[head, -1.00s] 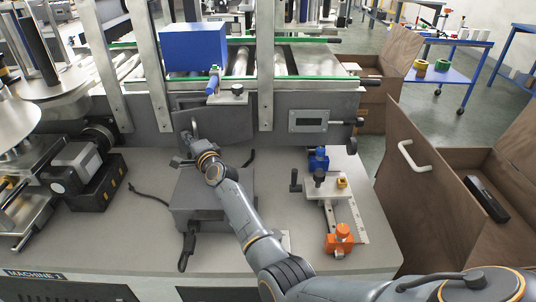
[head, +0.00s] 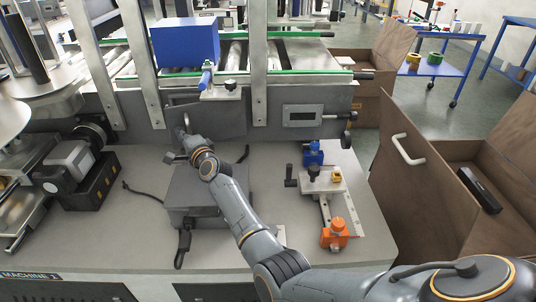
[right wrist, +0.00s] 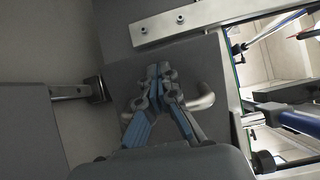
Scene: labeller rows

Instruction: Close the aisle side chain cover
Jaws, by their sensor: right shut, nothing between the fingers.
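The chain cover (head: 222,119) is a dark grey panel on the front of the conveyor frame, below the blue box. It looks slightly tilted against the frame; I cannot tell whether it sits flush. Its grey bar handle (head: 186,122) is on its left part. My right gripper (head: 180,150) is at the lower left of the cover, close to the handle. In the right wrist view the right gripper's blue fingers (right wrist: 163,72) are together and empty, in front of the cover (right wrist: 196,62). They hide the middle of the handle (right wrist: 206,98). My left gripper is out of view.
A grey box (head: 190,205) with a cable stands on the bench under my right arm. A blue-and-orange slide fixture (head: 325,190) is to its right. A motor unit (head: 75,175) stands left. A blue box (head: 184,43) sits on the conveyor. Brown cabinets are at right.

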